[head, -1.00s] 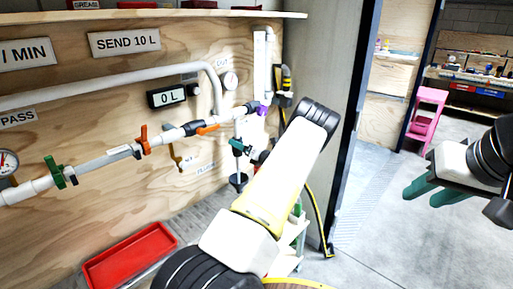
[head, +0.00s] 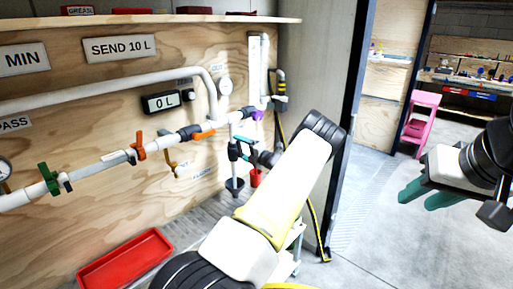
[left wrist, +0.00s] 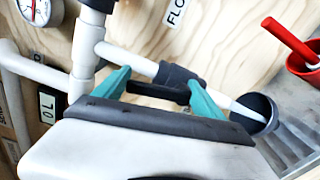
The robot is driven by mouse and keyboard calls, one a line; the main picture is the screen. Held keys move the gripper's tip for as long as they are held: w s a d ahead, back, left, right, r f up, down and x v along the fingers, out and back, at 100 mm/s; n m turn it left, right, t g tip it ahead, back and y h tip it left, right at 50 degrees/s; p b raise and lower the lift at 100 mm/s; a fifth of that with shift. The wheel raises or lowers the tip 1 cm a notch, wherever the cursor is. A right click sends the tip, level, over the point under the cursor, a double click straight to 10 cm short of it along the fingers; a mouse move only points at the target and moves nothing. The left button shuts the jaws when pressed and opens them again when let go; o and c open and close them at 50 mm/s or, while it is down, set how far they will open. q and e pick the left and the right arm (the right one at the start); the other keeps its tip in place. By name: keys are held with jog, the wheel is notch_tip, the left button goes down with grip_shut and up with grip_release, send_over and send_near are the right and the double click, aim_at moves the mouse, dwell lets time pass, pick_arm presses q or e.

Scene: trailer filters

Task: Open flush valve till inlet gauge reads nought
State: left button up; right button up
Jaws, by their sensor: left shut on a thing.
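My left gripper (head: 240,148) is at the lower end of the pipework, below the pipe's right end. In the left wrist view its two teal fingers (left wrist: 160,90) are shut on a dark valve handle (left wrist: 155,91) at a black valve body (left wrist: 180,76) on a white pipe. The pipe ends over a dark cup (left wrist: 258,112). The inlet gauge (head: 4,170) is cut off at the left edge of the head view; its reading cannot be told. My right gripper (head: 425,194) is empty at the right, its teal fingers apart, away from the pipes.
Green (head: 49,179) and orange (head: 139,144) handles sit along the main pipe. Another gauge (head: 225,86) and a display reading 0 L (head: 161,101) are on the board. A red tray (head: 125,262) lies below. A red cup (head: 255,178) stands near my left gripper.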

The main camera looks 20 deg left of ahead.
pick_arm(q)
jog(key=shift+w, duration=0.1)
jog(key=shift+d, duration=0.1)
dwell(0.3)
jog(key=o, duration=2)
jog(key=shift+o, duration=0.2)
jog(key=v, duration=0.7)
jog(key=shift+d, duration=0.35)
